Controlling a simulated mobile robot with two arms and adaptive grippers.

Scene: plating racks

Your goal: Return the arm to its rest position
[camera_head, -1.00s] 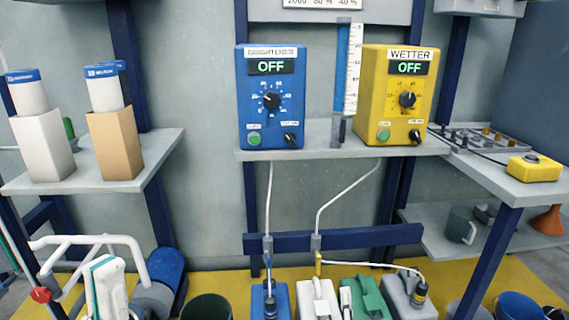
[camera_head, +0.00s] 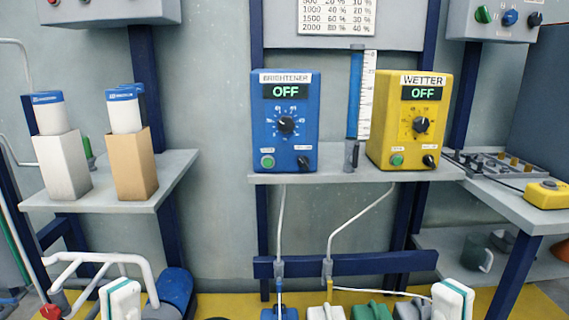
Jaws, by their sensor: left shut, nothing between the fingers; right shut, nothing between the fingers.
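A white block with a teal stripe, part of my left arm (camera_head: 120,301), rises from the lower left edge. A matching part of my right arm (camera_head: 453,301) rises from the lower right edge. Both stand upright at nearly the same height. No gripper fingers show; both grippers are outside the picture. Neither visible arm part holds anything.
A blue brightener box (camera_head: 285,150) and a yellow wetter box (camera_head: 389,145), both reading OFF, stand on the middle shelf (camera_head: 345,170). The left shelf (camera_head: 85,200) carries bottles on blocks. White bent pipes (camera_head: 95,260) are close to my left arm part.

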